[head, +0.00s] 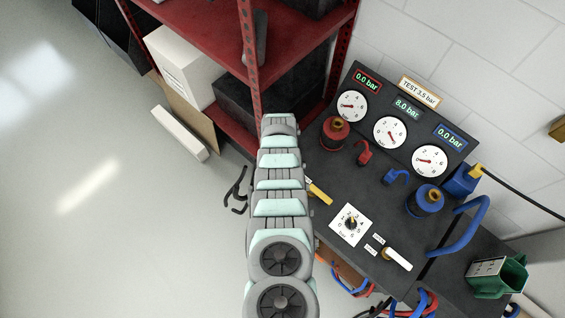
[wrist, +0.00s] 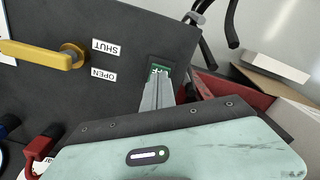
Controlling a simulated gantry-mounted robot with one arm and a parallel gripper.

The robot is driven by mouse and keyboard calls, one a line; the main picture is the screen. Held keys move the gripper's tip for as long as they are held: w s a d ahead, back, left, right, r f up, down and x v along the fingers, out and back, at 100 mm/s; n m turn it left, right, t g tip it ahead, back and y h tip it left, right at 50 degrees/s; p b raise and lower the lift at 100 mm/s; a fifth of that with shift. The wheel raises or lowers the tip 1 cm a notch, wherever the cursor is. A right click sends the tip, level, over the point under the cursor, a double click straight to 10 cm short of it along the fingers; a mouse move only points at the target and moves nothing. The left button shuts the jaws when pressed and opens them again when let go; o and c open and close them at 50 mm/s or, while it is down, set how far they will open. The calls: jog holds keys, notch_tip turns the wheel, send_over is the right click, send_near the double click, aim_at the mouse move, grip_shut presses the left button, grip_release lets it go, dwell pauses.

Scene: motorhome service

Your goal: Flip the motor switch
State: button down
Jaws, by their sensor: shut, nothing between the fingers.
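The motor switch is the small green piece (wrist: 159,68) in a dark recess of the black panel in the wrist view. Light lettering ending in "FF" shows on it in part. My gripper (wrist: 158,82) is shut and empty, its narrow fingers pointing at the switch and covering its lower part. I cannot tell whether the tips touch it. In the head view my arm hides the switch and the gripper.
A yellow lever (wrist: 40,54) with SHUT and OPEN labels sits beside the switch; it also shows in the head view (head: 320,192). Gauges (head: 390,132), a dial card (head: 350,225) and a white-handled lever (head: 398,259) are on the bench. A red shelf (head: 205,35) stands behind.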

notch_tip(320, 180, up, 5)
jog(key=p, duration=0.4)
jog(key=shift+f, duration=0.1)
dwell(0.4)
